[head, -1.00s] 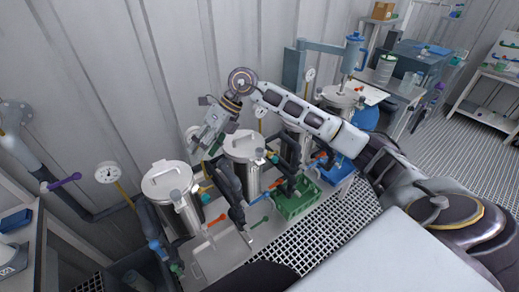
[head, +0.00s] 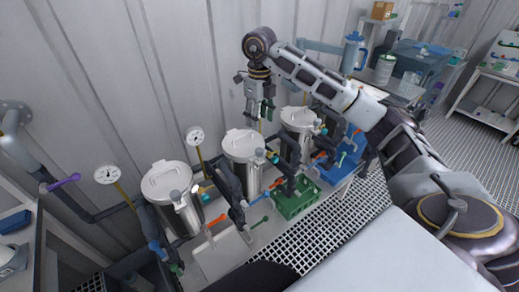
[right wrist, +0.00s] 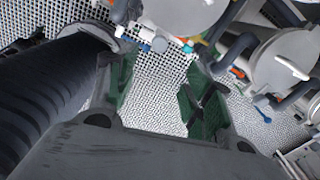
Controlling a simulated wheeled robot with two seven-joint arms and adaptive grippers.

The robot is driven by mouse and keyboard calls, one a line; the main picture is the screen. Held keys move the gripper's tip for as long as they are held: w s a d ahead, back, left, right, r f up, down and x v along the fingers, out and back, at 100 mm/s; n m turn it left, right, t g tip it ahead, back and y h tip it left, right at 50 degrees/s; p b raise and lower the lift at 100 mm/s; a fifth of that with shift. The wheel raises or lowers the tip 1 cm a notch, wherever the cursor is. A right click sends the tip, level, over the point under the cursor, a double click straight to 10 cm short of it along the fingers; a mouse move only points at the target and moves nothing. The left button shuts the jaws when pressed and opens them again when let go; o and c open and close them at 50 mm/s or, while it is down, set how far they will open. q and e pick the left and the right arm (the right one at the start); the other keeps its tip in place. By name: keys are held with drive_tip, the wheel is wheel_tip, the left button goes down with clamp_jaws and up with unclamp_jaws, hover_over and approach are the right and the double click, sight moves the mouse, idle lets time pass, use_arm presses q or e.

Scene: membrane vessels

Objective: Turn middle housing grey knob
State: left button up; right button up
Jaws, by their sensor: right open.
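The middle housing (head: 240,178) is a steel cylinder with a round lid, standing between the left housing (head: 185,215) and the right housing (head: 292,117). A small grey knob (head: 259,154) sits at the front right of its lid. My right gripper (head: 259,112) points down, open and empty, above and behind the gap between the middle and right housings, apart from the knob. In the right wrist view its green-padded fingers (right wrist: 162,95) are spread, with only floor grating between them. Two round lids show beyond them; which housings they belong to I cannot tell. My left gripper is out of view.
Gauges (head: 195,135) stand behind the housings. Dark pipes with orange, green and blue valve handles (head: 258,222) run in front. A green crate (head: 296,200) sits front right of the middle housing. The corrugated wall (head: 100,80) is close behind.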

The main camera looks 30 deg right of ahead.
sight(260, 150)
wheel_tip(260, 150, down, 12)
drive_tip(key=shift+f+p, duration=0.15)
drive_tip(key=shift+p, duration=0.4)
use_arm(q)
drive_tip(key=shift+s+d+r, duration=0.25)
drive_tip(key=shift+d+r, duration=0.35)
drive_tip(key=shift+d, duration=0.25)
use_arm(e)
drive_tip(key=shift+f, duration=0.8)
drive_tip(key=c, duration=1)
